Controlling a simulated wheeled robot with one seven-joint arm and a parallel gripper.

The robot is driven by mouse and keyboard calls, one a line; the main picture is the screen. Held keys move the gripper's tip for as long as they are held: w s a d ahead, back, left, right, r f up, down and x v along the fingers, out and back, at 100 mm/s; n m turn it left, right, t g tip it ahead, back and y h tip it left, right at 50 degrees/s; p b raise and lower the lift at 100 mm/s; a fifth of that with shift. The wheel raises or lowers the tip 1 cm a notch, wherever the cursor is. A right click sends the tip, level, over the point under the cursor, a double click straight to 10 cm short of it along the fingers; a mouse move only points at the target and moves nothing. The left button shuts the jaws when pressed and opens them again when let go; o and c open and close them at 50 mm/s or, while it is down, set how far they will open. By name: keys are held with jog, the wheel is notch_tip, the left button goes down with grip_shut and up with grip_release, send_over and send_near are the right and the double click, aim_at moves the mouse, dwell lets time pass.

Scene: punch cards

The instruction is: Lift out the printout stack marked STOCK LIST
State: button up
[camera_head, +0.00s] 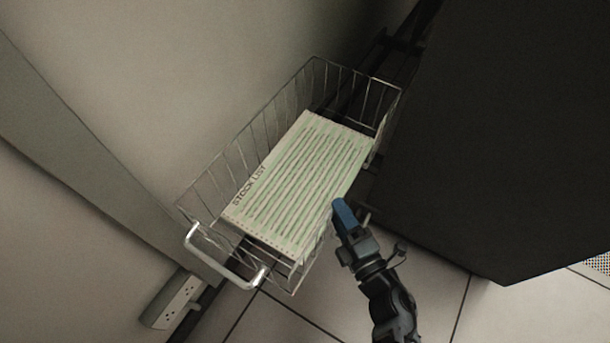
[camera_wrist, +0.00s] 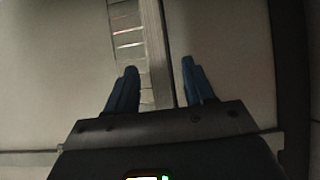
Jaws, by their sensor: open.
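The printout stack marked STOCK LIST (camera_head: 302,182) lies in a wire basket (camera_head: 190,212) in the head view. It is pale with green stripes, and its label runs along its left edge. My gripper (camera_head: 340,203) has blue fingers and appears in the head view at the stack's lower right edge, by the basket's right side. I cannot tell its height above the stack. In the wrist view my gripper (camera_wrist: 160,75) is open, with nothing seen held between its fingers. The stack cannot be made out clearly in the wrist view.
The basket has a light handle (camera_head: 222,262) at its near end. A dark cabinet-like block (camera_head: 500,140) stands close on the right. A pale wall (camera_head: 130,90) is on the left, with a socket strip (camera_head: 177,298) low down. Tiled floor (camera_head: 430,300) shows at the bottom.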

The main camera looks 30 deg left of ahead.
aim_at(332, 197)
jog(key=b+x, duration=0.1)
jog(key=x, duration=0.3)
jog(key=shift+w+a, duration=0.2)
jog(key=shift+a, duration=0.05)
jog(key=shift+c, duration=0.2)
grip_shut()
jog(key=shift+r, duration=0.1)
